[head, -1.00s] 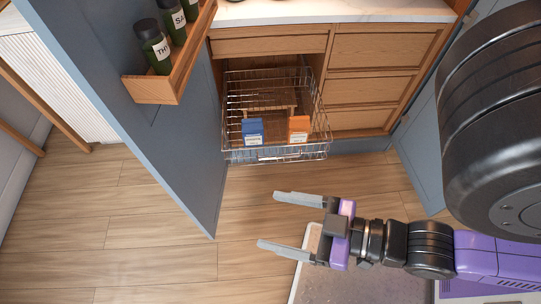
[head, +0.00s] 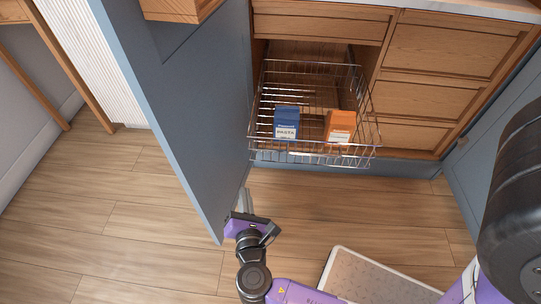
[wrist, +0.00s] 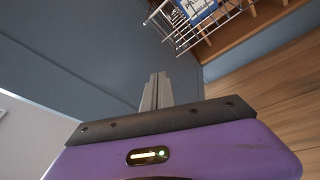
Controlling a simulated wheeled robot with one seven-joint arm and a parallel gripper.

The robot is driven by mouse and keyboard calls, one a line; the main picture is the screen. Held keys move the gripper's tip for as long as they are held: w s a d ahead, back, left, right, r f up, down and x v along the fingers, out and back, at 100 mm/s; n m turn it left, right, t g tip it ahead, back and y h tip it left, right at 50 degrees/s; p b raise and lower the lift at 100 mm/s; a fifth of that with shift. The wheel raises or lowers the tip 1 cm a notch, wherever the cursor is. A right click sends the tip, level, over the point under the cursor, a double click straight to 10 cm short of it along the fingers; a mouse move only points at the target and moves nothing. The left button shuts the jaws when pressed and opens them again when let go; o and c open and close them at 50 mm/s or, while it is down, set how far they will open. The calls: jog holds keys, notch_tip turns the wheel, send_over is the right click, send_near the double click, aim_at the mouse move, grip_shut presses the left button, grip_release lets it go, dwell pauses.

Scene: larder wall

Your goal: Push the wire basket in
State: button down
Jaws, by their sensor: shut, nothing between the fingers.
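The wire basket (head: 315,158) is pulled out of the wooden cabinet, in the middle of the head view. It holds a blue pasta box (head: 287,122) and an orange box (head: 340,126). My gripper (head: 245,194) is shut and empty, below the basket's left front corner in the head view and close to the open blue door (head: 190,110). It looks apart from the basket. In the wrist view the shut fingers (wrist: 157,88) point up the picture, and part of the basket (wrist: 205,25) shows at the top right.
The blue door stands open left of the basket, with a wooden rack (head: 180,8) on its inner face. Wooden drawers (head: 440,90) are at right. A pale mat (head: 375,275) lies on the floor at the lower right. Bare floor (head: 360,215) lies in front of the basket.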

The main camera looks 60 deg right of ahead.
jog(key=s+d+r+n+g+h, duration=0.2)
jog(key=s+d+r+n+h, duration=0.1)
jog(key=s+r+h, duration=0.15)
jog(key=b, duration=0.3)
send_near(271, 139)
jog(key=x, duration=0.6)
jog(key=shift+d, duration=0.2)
jog(key=shift+w+d, duration=0.15)
jog(key=shift+d, duration=0.05)
jog(key=shift+d, duration=0.1)
jog(key=x, duration=1.6)
jog(key=shift+d+f, duration=0.15)
jog(key=shift+f, duration=0.1)
jog(key=b+x, duration=0.8)
jog(key=x, duration=1.2)
jog(key=shift+d, duration=0.15)
